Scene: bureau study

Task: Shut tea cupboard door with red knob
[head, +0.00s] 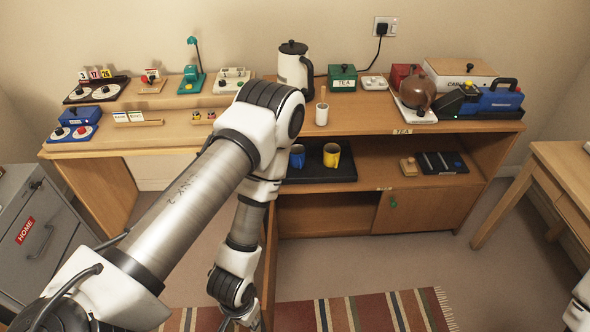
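The tea cupboard (400,188) stands at the centre right, with a TEA label on its top edge. Its lower left compartment (325,215) is open. A wooden door panel (269,262) stands out towards me at the left side of that opening, seen nearly edge-on. No red knob shows; my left arm covers part of the panel. The lower right door is shut and has a green knob (393,204). My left gripper (240,323) is at the bottom edge, just left of the open panel; its fingers are not clear. My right gripper is out of view.
A blue mug (297,156) and a yellow mug (331,155) stand on a black tray on the open shelf. A kettle (295,68) and several items crowd the top. A striped rug (370,312) lies in front. A grey cabinet (40,228) and a side table (565,172) flank the floor.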

